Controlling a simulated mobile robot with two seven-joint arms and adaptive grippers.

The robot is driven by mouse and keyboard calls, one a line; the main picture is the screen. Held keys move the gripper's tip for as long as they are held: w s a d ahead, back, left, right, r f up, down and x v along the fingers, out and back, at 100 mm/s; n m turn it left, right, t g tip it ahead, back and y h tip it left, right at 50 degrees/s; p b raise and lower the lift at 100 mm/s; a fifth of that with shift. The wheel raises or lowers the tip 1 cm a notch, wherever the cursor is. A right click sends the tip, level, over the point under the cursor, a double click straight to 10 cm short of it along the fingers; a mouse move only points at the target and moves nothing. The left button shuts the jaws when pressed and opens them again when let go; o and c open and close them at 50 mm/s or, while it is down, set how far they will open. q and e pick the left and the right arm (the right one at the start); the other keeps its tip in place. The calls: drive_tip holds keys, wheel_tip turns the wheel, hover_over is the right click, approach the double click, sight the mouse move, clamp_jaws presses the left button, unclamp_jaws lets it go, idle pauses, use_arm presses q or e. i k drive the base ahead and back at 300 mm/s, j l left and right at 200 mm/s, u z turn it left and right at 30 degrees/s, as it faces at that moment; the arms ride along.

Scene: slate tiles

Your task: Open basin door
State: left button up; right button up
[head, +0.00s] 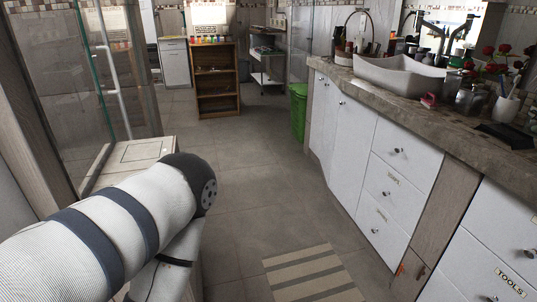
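A white basin (398,76) sits on the stone counter (440,100) at the right of the head view. Below it is a row of white cabinet doors: a wide one (350,138) with a small round knob near its top, and narrower ones (322,108) farther back. All of these doors look shut. My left arm (110,232) reaches in from the lower left, well apart from the cabinet. Its gripper is out of view. My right arm and gripper are not in view.
White drawers (388,193) stand nearer than the doors, with one labelled TOOLS (490,255). A striped mat (312,272) lies on the floor. A green bin (299,110) stands beyond the cabinet, and a wooden shelf (217,80) farther back. The middle tile floor is clear.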

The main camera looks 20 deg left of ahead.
sight(357, 121)
drive_tip(key=i+z, duration=0.15)
drive_tip(key=i, duration=0.4)
drive_tip(key=i+j+z, duration=0.15)
drive_tip(key=i, duration=0.4)
drive_tip(key=i+j+z, duration=0.15)
drive_tip(key=i, duration=0.35)
drive_tip(key=i+j+z, duration=0.1)
drive_tip(key=j, duration=0.25)
drive_tip(key=i+j+z, duration=0.1)
drive_tip(key=i+j, duration=0.15)
drive_tip(key=i+j+z, duration=0.1)
drive_tip(key=j, duration=0.35)
drive_tip(key=i+j+z, duration=0.1)
drive_tip(key=j, duration=0.3)
drive_tip(key=i, duration=0.1)
